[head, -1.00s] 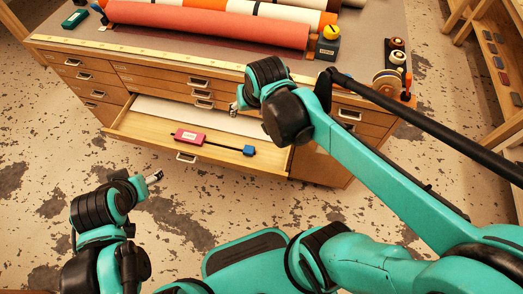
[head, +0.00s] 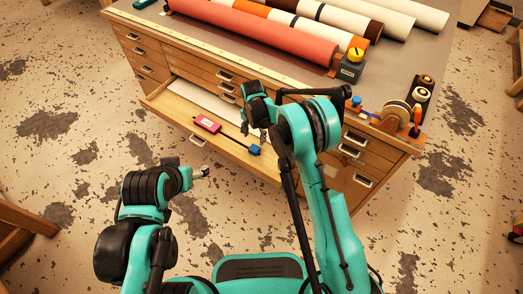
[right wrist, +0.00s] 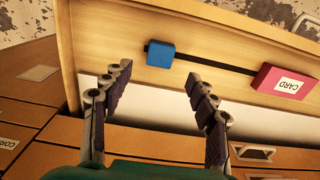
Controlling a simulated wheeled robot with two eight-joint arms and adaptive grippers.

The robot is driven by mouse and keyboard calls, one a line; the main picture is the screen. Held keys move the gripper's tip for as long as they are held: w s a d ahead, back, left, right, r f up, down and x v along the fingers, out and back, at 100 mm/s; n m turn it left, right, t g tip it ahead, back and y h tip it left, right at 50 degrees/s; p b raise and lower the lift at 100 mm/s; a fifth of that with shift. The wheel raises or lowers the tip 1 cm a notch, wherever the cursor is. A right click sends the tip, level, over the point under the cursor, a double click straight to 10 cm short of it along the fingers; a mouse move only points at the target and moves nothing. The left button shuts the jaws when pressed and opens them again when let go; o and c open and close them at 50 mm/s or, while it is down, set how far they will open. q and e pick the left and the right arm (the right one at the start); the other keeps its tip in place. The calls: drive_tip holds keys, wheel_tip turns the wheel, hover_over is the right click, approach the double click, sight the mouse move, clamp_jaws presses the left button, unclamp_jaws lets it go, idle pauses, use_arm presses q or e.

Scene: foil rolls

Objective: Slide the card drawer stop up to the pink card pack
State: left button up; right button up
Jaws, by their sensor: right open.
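The pink card pack (head: 207,123) lies in the open wooden drawer (head: 180,109), at the left of a dark rail. The blue drawer stop (head: 254,149) sits on this rail to the right of the pack, with a gap between them. In the right wrist view the blue stop (right wrist: 160,54) is just beyond the fingertips and the pink pack (right wrist: 285,80) is to the right. My right gripper (right wrist: 158,75) is open and empty, apart from the stop. My left gripper (head: 202,172) is outside the drawer front; its opening is too small to judge.
The cabinet top (head: 395,62) bears a red roll (head: 250,28), other rolls, an orange-topped block (head: 352,65) and a tape dispenser (head: 395,115). Closed drawers flank the open one. The floor in front at the left is clear.

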sight(254, 148)
wheel_tip(254, 148, down, 8)
drive_tip(key=b, duration=0.2)
drive_tip(key=shift+b, duration=0.4)
use_arm(q)
wheel_tip(254, 148, down, 3)
drive_tip(key=shift+r, duration=0.1)
